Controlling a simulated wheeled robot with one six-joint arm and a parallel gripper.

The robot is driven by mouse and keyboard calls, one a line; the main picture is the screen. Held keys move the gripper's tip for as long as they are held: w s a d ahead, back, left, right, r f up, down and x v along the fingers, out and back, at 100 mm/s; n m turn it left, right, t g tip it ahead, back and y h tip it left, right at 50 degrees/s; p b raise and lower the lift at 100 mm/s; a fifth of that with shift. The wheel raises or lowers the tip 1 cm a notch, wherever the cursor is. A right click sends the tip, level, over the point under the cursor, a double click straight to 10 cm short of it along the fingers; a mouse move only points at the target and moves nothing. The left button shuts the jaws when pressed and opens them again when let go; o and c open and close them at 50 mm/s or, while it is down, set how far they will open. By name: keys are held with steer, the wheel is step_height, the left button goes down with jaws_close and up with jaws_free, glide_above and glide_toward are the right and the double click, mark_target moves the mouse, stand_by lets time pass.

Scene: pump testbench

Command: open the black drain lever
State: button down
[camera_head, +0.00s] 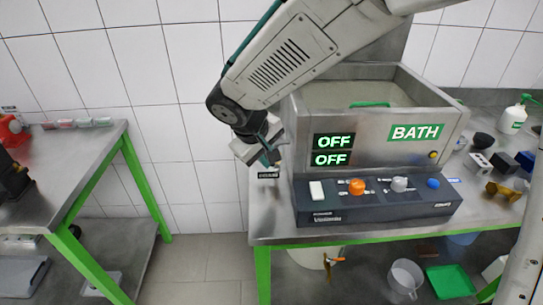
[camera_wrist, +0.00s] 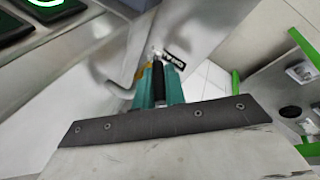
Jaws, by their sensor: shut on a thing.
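The black drain lever (camera_wrist: 159,82) is between the teal fingers of my gripper (camera_wrist: 159,90) in the wrist view. The fingers are shut on it. Just beyond its far end are a small brass-coloured part (camera_wrist: 141,72) and a curved metal pipe (camera_wrist: 120,91). A black label (camera_wrist: 174,59) with white letters, partly readable, sits beside them on the steel. In the head view my gripper (camera_head: 268,157) is at the left side of the steel bath (camera_head: 374,145), and the lever is hidden behind it.
The control box (camera_head: 376,203) with knobs stands in front of the bath on a green-legged bench. Two displays (camera_head: 334,150) read OFF. A second bench (camera_head: 95,150) stands at the left, with open floor (camera_head: 200,262) between them. A bucket (camera_head: 308,257) sits under the bath bench.

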steer(key=c, duration=1.5)
jaws_free()
steer(key=shift+o, duration=0.2)
steer(key=v, duration=0.7)
steer(key=shift+r, duration=0.4)
steer(key=shift+s+a, duration=0.1)
